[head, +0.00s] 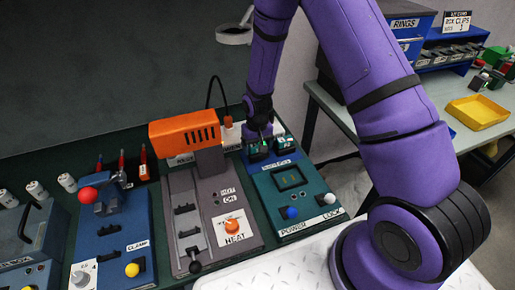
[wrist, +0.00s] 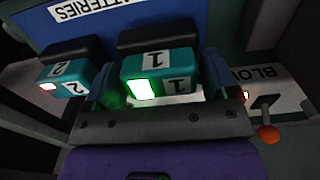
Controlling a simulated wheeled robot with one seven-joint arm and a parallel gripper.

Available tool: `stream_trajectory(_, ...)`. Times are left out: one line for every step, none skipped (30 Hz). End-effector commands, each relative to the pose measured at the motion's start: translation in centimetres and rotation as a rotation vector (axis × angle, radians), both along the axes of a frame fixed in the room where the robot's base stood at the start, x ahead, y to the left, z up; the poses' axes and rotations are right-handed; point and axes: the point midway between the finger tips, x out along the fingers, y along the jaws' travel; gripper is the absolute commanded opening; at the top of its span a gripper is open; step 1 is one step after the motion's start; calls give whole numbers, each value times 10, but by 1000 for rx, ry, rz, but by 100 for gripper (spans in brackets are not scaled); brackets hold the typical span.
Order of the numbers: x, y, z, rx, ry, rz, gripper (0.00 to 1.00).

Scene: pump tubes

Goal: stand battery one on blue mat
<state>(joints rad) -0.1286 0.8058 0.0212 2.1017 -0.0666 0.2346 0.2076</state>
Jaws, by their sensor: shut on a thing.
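Battery one (wrist: 158,72) is a teal block with a black end, white labels reading 1 and a bright green light. It is between the fingers of my gripper (wrist: 160,84), which is shut on it at the blue battery rack (wrist: 200,18). In the head view my gripper (head: 259,132) reaches down over the rack at the back of the bench, and its fingers are hard to make out. Battery two (wrist: 66,78), with a red light, sits beside battery one. I cannot make out the blue mat clearly; a small blue patch (head: 451,132) shows beside the yellow tray.
A teal panel (head: 295,194) with blue and white knobs lies in front of the rack. An orange-topped heat press (head: 184,133) stands close to its left. A side table at right holds a yellow tray (head: 477,112) and blue bins (head: 453,52).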

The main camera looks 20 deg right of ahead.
Motion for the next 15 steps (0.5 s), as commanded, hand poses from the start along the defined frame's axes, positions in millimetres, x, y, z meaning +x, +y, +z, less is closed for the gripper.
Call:
stream_trajectory(-1,0,-8,-1,3,0,46)
stream_trajectory(0,0,-11,0,2,0,46)
stream_trajectory(0,0,-13,0,0,0,46)
stream_trajectory(0,0,-14,0,0,0,46)
stream_trajectory(0,0,-14,0,-1,0,46)
stream_trajectory(0,0,-14,0,-1,0,46)
stream_trajectory(0,0,-14,0,-1,0,46)
stream_trajectory(0,0,-14,0,-1,0,46)
stream_trajectory(0,0,-14,0,-1,0,46)
stream_trajectory(0,0,-14,0,-1,0,46)
stream_trajectory(0,0,-14,0,-1,-1,46)
stream_trajectory(0,0,-15,0,-1,0,46)
stream_trajectory(0,0,-15,0,0,0,46)
stream_trajectory(0,0,-16,0,0,0,46)
stream_trajectory(0,0,-17,0,0,0,83)
